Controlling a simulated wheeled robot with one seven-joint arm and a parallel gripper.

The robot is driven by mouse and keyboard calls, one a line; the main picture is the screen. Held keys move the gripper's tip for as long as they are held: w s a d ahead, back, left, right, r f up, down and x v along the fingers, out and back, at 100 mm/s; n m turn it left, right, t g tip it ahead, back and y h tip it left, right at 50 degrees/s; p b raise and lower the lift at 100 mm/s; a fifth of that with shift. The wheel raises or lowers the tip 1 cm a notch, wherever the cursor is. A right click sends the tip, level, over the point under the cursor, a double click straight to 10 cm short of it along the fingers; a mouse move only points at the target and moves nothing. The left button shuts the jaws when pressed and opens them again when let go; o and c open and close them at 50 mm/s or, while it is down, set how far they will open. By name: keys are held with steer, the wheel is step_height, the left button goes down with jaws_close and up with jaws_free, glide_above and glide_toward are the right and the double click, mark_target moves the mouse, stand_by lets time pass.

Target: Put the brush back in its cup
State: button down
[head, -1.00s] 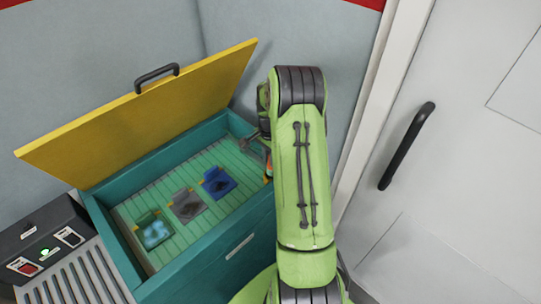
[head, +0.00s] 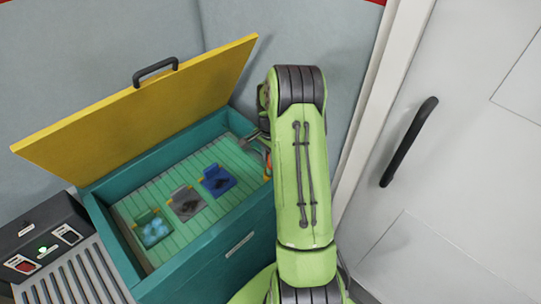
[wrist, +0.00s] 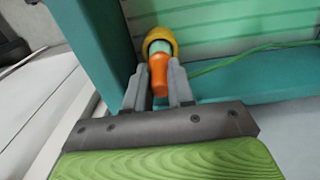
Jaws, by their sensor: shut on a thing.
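My gripper (wrist: 160,84) is shut on an orange handle (wrist: 158,76), which I take to be the brush's. A teal part shows at the handle's far end, with a rounded yellow piece (wrist: 161,36) around it. I cannot tell whether that yellow piece is the cup or part of the brush. In the head view, my gripper (head: 255,143) is at the right end of the teal box, mostly hidden by my arm. A little orange (head: 268,163) shows beside it. No separate cup is clearly visible.
The teal box (head: 217,258) stands open, its yellow lid (head: 110,115) raised behind. Several small pouches, including a blue one (head: 217,181), lie on its slatted floor. A green cord (wrist: 235,59) runs near the handle. A control box (head: 42,246) is at left, a door (head: 470,150) at right.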

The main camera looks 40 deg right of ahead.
steer(key=shift+f+b, duration=0.85)
steer(key=shift+f, duration=0.45)
steer(key=shift+f+b, duration=0.5)
steer(key=shift+f, duration=0.1)
steer(key=c, duration=0.9)
jaws_free()
step_height(320, 180, up, 10)
steer(key=p, duration=0.6)
steer(key=shift+f+p, duration=0.1)
steer(key=shift+p, duration=0.3)
steer(key=shift+f, duration=0.1)
